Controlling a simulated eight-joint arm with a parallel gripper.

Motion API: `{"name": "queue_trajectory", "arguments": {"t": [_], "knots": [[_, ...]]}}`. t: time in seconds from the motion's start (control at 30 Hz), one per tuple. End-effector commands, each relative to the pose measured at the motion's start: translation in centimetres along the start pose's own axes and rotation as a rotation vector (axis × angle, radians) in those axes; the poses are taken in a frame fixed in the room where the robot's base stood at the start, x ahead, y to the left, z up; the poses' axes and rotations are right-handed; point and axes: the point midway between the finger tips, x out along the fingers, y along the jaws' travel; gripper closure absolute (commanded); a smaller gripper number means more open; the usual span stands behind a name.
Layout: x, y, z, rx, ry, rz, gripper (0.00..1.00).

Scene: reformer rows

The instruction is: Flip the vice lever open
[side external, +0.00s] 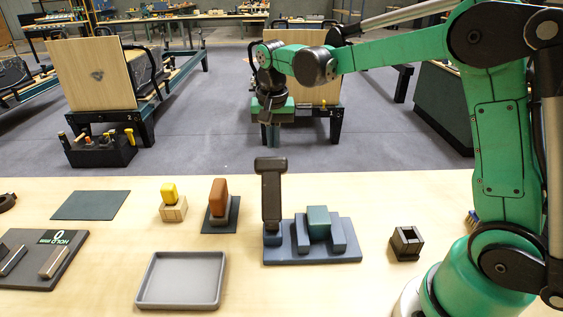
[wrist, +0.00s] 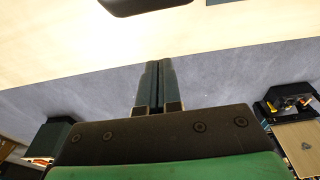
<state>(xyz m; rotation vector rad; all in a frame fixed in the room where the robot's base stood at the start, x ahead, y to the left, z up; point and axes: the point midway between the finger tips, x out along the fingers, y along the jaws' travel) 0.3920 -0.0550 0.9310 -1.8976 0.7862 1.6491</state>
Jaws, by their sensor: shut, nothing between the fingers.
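The vice (side external: 345,254) is a blue-grey base on the table with two upright jaws. A green block (side external: 318,222) sits between the jaws. Its dark brown lever (side external: 271,200) stands upright at the left end, with a thick handle across the top. My gripper (side external: 270,146) points down, beyond the lever's top in the side view, and looks clear of it. In the wrist view my gripper's two dark fingers (wrist: 154,66) are together, with nothing between them. A dark shape cut off at the wrist view's top edge cannot be identified for sure.
A grey tray (side external: 181,307) lies in front to the left. A yellow piece (side external: 169,193) and a brown piece (side external: 219,192) stand in holders left of the lever. A dark square holder (side external: 406,243) is right of the vice. A dark mat (side external: 91,205) lies far left.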

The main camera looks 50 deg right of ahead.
Motion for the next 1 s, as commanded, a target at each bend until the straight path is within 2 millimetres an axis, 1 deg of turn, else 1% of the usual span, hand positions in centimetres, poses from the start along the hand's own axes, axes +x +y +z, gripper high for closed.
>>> {"name": "queue_trajectory", "arguments": {"t": [0.03,0.07,0.1,0.2,0.3,0.4,1.0], "knots": [[1.1,0.0,0.0,0.0,0.0,0.0,1.0],[1.7,0.0,0.0,0.0,0.0,0.0,1.0],[1.8,0.0,0.4,-0.002,0.0,-0.001,1.0],[1.1,0.0,2.0,-0.004,0.0,-0.001,1.0],[0.7,0.0,3.0,-0.003,0.0,-0.001,1.0],[0.5,0.0,3.6,-0.002,0.0,0.0,1.0],[0.1,0.0,4.1,-0.002,0.026,-0.001,1.0]]}}
